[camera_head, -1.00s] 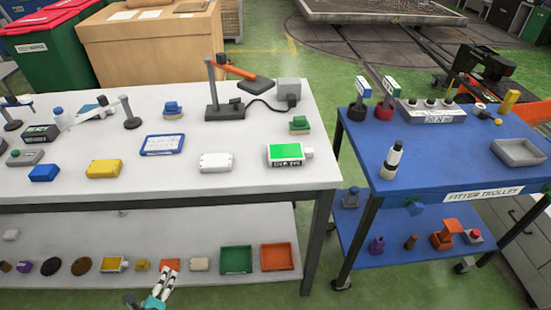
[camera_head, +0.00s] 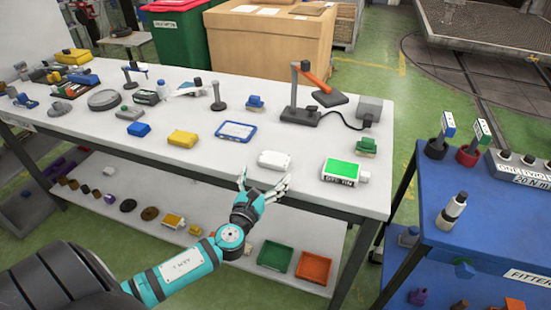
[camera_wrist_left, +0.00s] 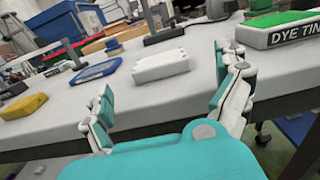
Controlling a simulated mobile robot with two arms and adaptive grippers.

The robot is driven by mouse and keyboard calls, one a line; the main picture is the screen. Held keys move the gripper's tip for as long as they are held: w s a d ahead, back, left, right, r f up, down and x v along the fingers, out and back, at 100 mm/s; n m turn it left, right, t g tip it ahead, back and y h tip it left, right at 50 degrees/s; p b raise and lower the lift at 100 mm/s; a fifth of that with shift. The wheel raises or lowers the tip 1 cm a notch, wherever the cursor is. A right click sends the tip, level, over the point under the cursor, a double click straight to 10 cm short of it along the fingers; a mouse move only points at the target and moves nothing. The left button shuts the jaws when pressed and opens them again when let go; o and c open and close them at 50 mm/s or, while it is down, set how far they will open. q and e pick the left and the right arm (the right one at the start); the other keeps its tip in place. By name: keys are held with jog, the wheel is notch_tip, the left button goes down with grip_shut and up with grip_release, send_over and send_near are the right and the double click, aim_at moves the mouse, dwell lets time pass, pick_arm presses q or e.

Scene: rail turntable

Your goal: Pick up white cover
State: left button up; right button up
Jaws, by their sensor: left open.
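The white cover (camera_head: 274,160) is a small white block lying flat on the white table top near its front edge. It also shows in the left wrist view (camera_wrist_left: 161,66), beyond my fingers. My left gripper (camera_head: 264,184) is open and empty at the table's front edge, just in front of the cover and apart from it. In the left wrist view its two fingers (camera_wrist_left: 165,98) are spread wide, with the cover between and beyond them. My right gripper is not in view.
A green-topped box (camera_head: 344,172) stands right of the cover. A blue-framed tablet (camera_head: 236,131) and a yellow box (camera_head: 182,138) lie to its left. A black stand with an orange arm (camera_head: 307,110) rises behind. The blue trolley (camera_head: 470,235) stands to the right.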

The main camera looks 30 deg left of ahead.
aim_at(272, 161)
pick_arm(q)
jog(key=x, duration=0.7)
jog(key=shift+w+a+f, duration=0.2)
jog(key=shift+w+f, duration=0.05)
jog(key=shift+f, duration=0.1)
jog(key=shift+s, duration=0.1)
jog(key=c, duration=1.1)
jog(key=shift+r, duration=0.1)
jog(key=shift+c, duration=0.6)
jog(key=shift+r, duration=0.15)
